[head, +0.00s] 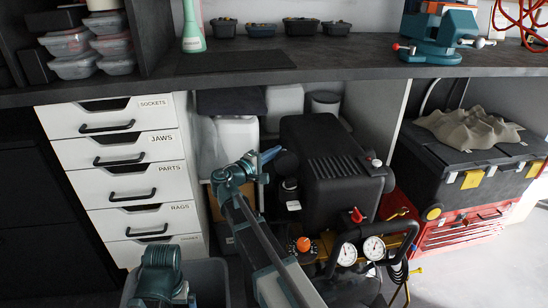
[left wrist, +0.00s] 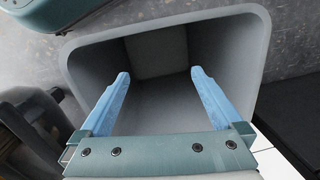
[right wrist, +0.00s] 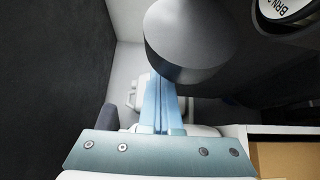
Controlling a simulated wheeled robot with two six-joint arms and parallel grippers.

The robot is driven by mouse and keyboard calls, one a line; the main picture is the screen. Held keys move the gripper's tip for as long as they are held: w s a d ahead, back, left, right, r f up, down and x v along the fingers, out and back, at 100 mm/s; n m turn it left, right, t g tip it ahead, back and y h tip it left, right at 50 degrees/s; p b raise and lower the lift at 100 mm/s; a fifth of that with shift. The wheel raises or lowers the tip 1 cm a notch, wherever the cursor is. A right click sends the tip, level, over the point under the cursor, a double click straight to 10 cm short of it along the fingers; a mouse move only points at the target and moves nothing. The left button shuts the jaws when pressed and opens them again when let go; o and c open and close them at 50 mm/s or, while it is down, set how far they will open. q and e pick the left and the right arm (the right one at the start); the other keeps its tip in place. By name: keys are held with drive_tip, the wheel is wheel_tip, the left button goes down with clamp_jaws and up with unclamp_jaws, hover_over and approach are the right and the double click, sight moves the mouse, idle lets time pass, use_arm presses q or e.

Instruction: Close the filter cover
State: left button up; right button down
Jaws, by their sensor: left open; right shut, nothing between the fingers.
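The black filter housing (head: 288,190) stands at the left side of the black compressor (head: 322,150). A rounded dark part above it (head: 286,163) looks like its cover; I cannot tell how far it is open. My right gripper (head: 271,154) is shut and empty beside this part. In the right wrist view its blue fingers (right wrist: 164,105) reach up to a large dark cylinder (right wrist: 190,45) that hides their tips; contact is unclear. My left gripper (left wrist: 160,85) is open and empty over a grey bin (left wrist: 262,50).
Gauges (head: 347,254) and an orange knob (head: 303,244) sit at the compressor's front. White drawers (head: 120,160) stand to the left, a red toolbox (head: 460,235) to the right. The dark bench top (head: 340,65) overhangs the compressor. White containers (head: 238,140) stand behind my right gripper.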

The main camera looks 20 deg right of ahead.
sight(276, 153)
drive_tip(key=s+m+h+b, duration=0.1)
drive_tip(key=s+r+m+h+b, duration=0.1)
drive_tip(key=s+m+h+b, duration=0.1)
drive_tip(key=m, duration=0.1)
drive_tip(key=shift+a+r+t, duration=0.2)
drive_tip(key=shift+a+t, duration=0.1)
drive_tip(key=shift+a, duration=0.05)
drive_tip(key=m+h+b, duration=0.1)
drive_tip(key=s+m+b, duration=0.1)
drive_tip(key=m, duration=0.1)
drive_tip(key=s+m+g+h+b, duration=0.1)
drive_tip(key=shift+s+a+r+h+b, duration=0.2)
drive_tip(key=shift+a+r+h+b, duration=0.05)
drive_tip(key=shift+a+h+b, duration=0.1)
drive_tip(key=shift+s+r+m, duration=0.1)
drive_tip(key=shift+s+m, duration=0.25)
drive_tip(key=shift+m, duration=0.25)
drive_tip(key=s+a+f+b, duration=0.1)
drive_tip(key=s+f+b, duration=0.1)
drive_tip(key=s, duration=0.3)
drive_tip(key=shift+s+a+f+g+b, duration=0.15)
drive_tip(key=shift+s+a+g+b, duration=0.15)
drive_tip(key=shift+s+g+b, duration=0.1)
drive_tip(key=shift+s+f, duration=0.15)
